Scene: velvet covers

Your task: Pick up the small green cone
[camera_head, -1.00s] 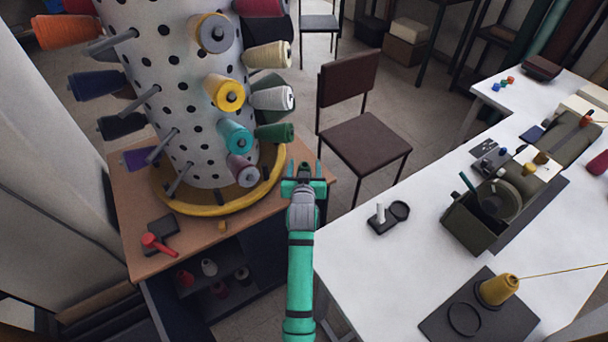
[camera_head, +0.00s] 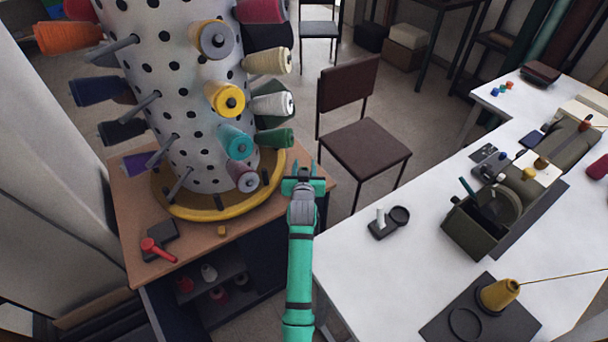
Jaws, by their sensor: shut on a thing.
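My gripper (camera_head: 304,172) is at the right edge of the brown table, above the floor gap, with its fingers pointing away. It is shut on a small dark green piece, the small green cone as far as I can tell. The fingers and wrist hide most of it. A larger green cone (camera_head: 276,138) hangs on the white dotted tower (camera_head: 190,110), up and left of the gripper and apart from it.
Several coloured cones stick out from the tower above its yellow base ring (camera_head: 175,207). A brown chair (camera_head: 365,150) stands behind the gripper. The white table (camera_head: 370,285) to the right holds a green box (camera_head: 470,228) and a yellow cone (camera_head: 498,295).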

